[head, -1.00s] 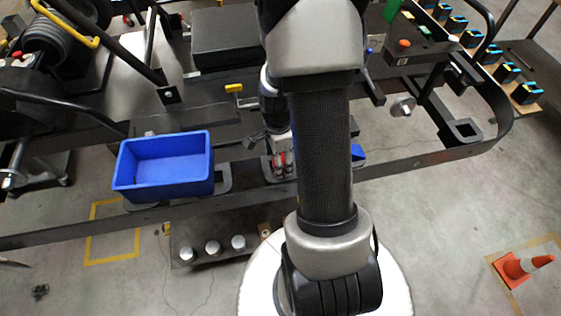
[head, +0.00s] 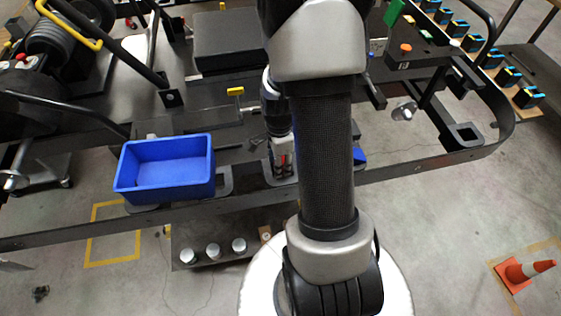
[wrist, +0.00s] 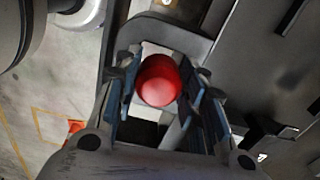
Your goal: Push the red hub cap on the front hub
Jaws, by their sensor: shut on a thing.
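The red hub cap (wrist: 158,80) is between the two finger pads of my gripper (wrist: 163,92) in the wrist view. The gripper is shut on it, and its round red face shows. In the head view my gripper (head: 282,163) hangs over the front rail of the kart frame, left of my arm, with a bit of red at its fingers. A bare silver hub (head: 403,110) shows right of my arm, apart from the gripper. I cannot tell whether it is the front hub. My arm hides part of the frame.
A blue bin (head: 165,168) stands on the rail left of the gripper. Several silver cylinders sit on a low dark shelf (head: 205,262) below. Black-and-blue blocks (head: 507,76) line the right back.

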